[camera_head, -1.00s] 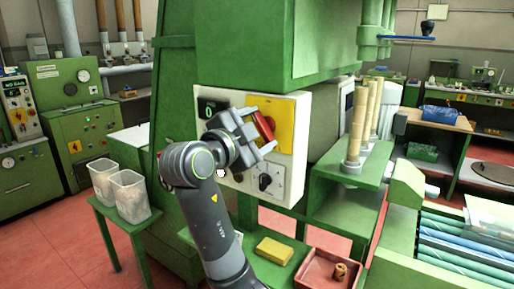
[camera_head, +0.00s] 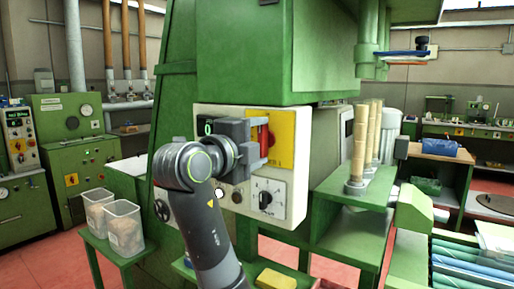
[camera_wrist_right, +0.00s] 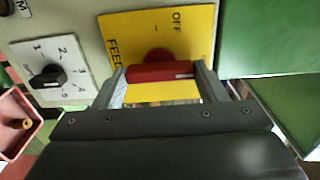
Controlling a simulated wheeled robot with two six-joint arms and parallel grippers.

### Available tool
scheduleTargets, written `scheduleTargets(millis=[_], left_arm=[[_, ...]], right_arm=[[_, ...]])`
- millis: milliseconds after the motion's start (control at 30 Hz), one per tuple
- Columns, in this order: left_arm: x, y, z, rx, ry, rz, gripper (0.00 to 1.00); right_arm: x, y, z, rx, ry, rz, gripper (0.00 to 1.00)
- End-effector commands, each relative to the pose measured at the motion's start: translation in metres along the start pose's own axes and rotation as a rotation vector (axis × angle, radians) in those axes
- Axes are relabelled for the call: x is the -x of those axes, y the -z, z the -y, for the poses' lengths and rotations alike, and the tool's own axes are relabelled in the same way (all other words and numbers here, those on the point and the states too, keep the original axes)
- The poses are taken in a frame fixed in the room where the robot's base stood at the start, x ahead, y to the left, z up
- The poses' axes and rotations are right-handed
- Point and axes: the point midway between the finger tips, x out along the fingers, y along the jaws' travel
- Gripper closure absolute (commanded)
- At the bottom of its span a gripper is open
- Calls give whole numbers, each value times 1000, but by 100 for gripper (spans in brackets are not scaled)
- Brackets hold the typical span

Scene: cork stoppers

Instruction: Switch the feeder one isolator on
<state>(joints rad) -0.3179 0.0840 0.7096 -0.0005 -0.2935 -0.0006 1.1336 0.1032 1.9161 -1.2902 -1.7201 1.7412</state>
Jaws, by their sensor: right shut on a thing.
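The feeder one isolator has a red handle (camera_head: 264,134) on a yellow plate (camera_head: 284,136), on the pale front of the green machine. My right gripper (camera_head: 262,142) is shut on the red handle, with a finger on each side of it. In the head view the handle looks upright. In the right wrist view the red handle (camera_wrist_right: 160,72) lies between the fingers; its white mark is at the end away from the FEED lettering. OFF shows on the yellow plate (camera_wrist_right: 195,40) to one side. Any ON lettering is hidden. My left gripper is out of view.
A numbered dial (camera_head: 266,198) sits just below the plate. A display (camera_head: 208,128) reading 0 is at its left. A green shelf with cork columns (camera_head: 358,145) stands at the right. Clear bins (camera_head: 124,227) stand on a green stand at the left.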

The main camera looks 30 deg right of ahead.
Motion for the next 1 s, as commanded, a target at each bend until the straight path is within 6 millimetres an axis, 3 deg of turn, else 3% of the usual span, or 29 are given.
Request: scheduleTargets(millis=[433,467,600,1000], left_arm=[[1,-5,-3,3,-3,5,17],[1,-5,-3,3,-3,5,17],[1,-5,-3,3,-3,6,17],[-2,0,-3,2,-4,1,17]], right_arm=[[0,0,4,-15,10,3,57],[0,0,4,-15,10,3,33],[0,0,3,-14,8,2,15],[4,-1,1,-12,3,3,13]])
